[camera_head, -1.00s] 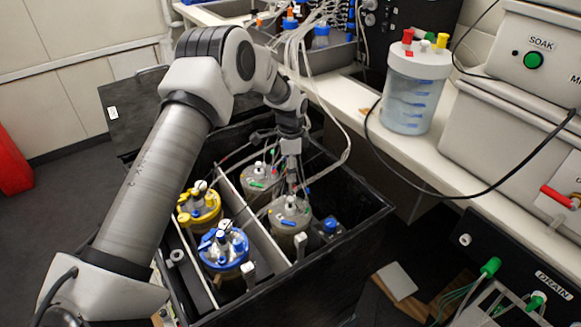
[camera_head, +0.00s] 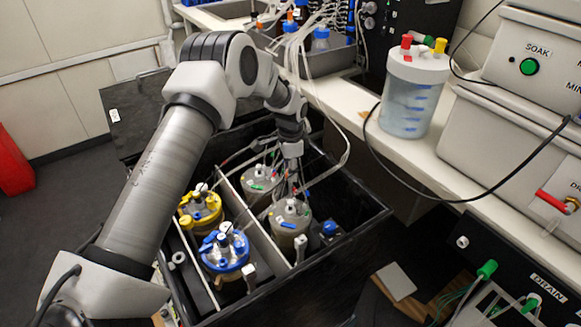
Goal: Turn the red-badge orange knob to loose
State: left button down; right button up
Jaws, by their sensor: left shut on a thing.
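My left gripper (camera_head: 291,184) reaches down into the black open box, over the front grey-lidded vessel (camera_head: 289,217). It is shut on a small part at the top of that vessel, too small and too covered by the fingers to make out. No orange knob or red badge can be told apart here. A second grey-lidded vessel (camera_head: 261,180) stands behind it, with small coloured fittings. A blue-lidded vessel (camera_head: 225,252) and a yellow-lidded vessel (camera_head: 199,208) stand to the left, past a pale divider. My right gripper is not in view.
The black box (camera_head: 335,238) has high walls around the vessels. Thin tubes hang near my left wrist. A white-lidded jar (camera_head: 409,95) stands on the bench to the right. A grey unit with a green SOAK button (camera_head: 530,66) and a DRAIN panel (camera_head: 521,265) are at the right.

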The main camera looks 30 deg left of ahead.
pick_arm(q)
jog(key=n+p, duration=0.3)
jog(key=n, duration=0.2)
jog(key=shift+r, duration=0.1)
jog(key=n+p, duration=0.2)
jog(key=n, duration=0.4)
jog(key=n+p, duration=0.1)
jog(key=n, duration=0.4)
jog(key=shift+p, duration=0.4)
jog(key=n+p, duration=0.1)
jog(key=n, duration=0.4)
jog(key=shift+n, duration=0.4)
jog(key=c, duration=0.8)
grip_release()
notch_tip(320, 180, up, 12)
jog(key=shift+f, duration=0.15)
